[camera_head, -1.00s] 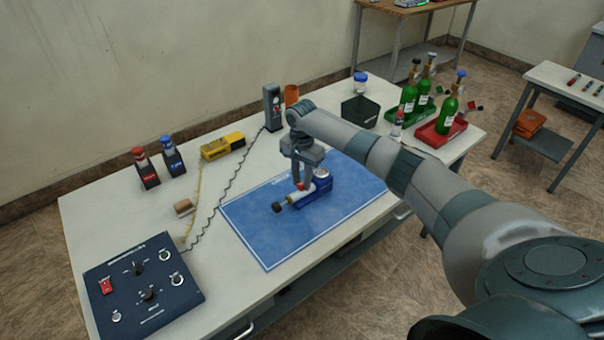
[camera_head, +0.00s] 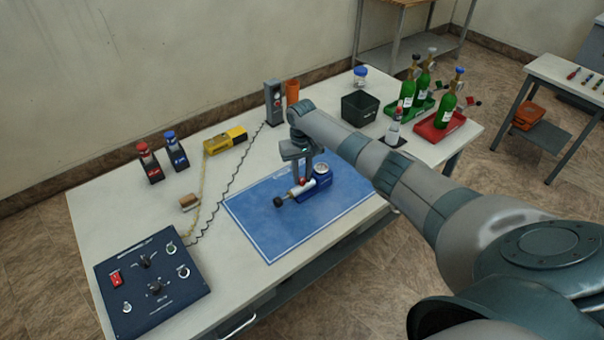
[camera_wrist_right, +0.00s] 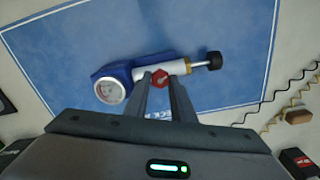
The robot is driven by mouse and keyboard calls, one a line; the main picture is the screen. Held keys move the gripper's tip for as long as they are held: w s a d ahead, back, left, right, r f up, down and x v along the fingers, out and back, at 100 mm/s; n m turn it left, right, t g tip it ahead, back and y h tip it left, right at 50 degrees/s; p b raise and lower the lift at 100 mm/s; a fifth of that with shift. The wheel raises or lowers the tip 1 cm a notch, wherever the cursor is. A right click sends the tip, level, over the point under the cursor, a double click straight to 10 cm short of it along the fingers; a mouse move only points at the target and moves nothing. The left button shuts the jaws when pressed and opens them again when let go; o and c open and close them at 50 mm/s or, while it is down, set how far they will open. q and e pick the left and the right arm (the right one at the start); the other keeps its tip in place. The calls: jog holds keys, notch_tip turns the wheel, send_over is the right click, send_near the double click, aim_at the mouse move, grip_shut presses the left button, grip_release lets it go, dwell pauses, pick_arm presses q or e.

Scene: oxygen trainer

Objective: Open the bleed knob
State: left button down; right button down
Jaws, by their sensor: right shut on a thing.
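A blue hand pump with a round white gauge (camera_wrist_right: 110,90), a white barrel (camera_wrist_right: 176,70) and a black plunger handle (camera_wrist_right: 214,60) lies on the blue mat (camera_head: 262,222). In the head view the pump (camera_head: 318,185) is partly covered by my right gripper (camera_head: 302,180). The red bleed knob (camera_wrist_right: 160,78) sits beside the barrel, between my right fingertips in the right wrist view. My right gripper (camera_wrist_right: 162,84) is shut on the red knob from above. My left gripper does not show.
A dark control panel (camera_head: 152,280) sits at the table's near left. A yellow meter (camera_head: 225,141), two small bottles in stands (camera_head: 150,163) and a black bin (camera_head: 360,107) stand toward the back. Green cylinders (camera_head: 447,105) stand at the right. The near part of the mat is clear.

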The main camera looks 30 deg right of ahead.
aim_at(302, 178)
jog(key=shift+n, duration=0.5)
jog(key=c, duration=1.5)
grip_release()
notch_tip(302, 178, up, 18)
jog(key=b, duration=0.4)
jog(key=shift+f+b, duration=0.25)
jog(key=shift+b, duration=0.15)
